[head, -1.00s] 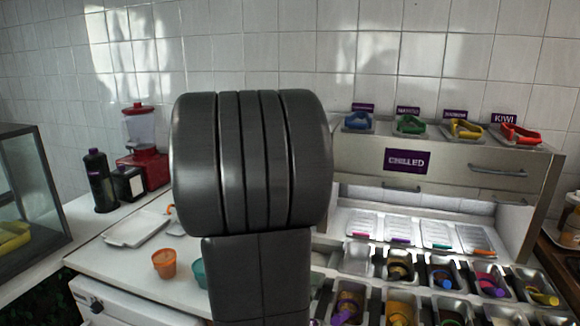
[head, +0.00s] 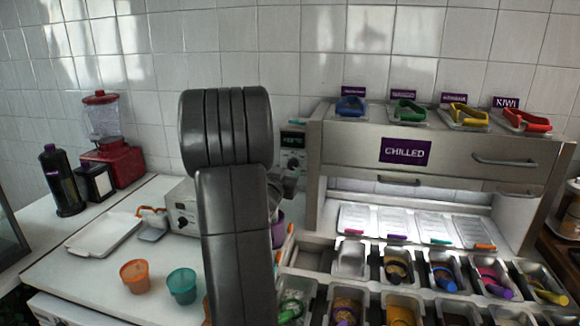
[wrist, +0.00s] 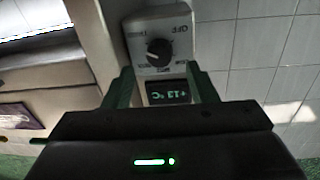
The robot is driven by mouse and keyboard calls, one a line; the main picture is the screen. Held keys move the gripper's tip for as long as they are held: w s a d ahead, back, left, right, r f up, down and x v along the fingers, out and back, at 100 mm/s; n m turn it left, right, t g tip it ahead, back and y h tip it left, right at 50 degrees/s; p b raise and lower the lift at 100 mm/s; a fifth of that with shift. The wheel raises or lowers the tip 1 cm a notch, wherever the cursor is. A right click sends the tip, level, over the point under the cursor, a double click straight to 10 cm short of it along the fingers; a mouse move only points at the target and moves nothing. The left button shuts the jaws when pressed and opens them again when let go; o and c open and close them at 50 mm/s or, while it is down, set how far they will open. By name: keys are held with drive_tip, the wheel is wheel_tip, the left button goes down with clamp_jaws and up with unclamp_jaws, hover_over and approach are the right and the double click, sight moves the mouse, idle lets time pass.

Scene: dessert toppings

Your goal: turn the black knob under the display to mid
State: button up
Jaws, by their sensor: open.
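The black knob (wrist: 159,51) sits on a white control plate in the wrist view, where the picture is upside down. "OFF" is printed near it; the other marks are too small to read surely, and its exact setting is hard to tell. The lit display (wrist: 168,92) with green digits lies between my fingers in that view. In the head view the display (head: 292,140) is on the panel beside the chilled cabinet. My gripper (wrist: 164,82) is open and empty, with the knob just beyond its fingertips. In the head view my arm partly hides the gripper.
The steel cabinet (head: 340,150) with a "CHILLED" sign stands right of the panel, with topping bins (head: 350,262) in front.

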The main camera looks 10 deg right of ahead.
sight(292, 166)
drive_tip(key=shift+x, duration=2.1)
drive_tip(key=shift+c, duration=0.4)
drive_tip(key=c, duration=0.9)
drive_tip(key=shift+p, duration=0.3)
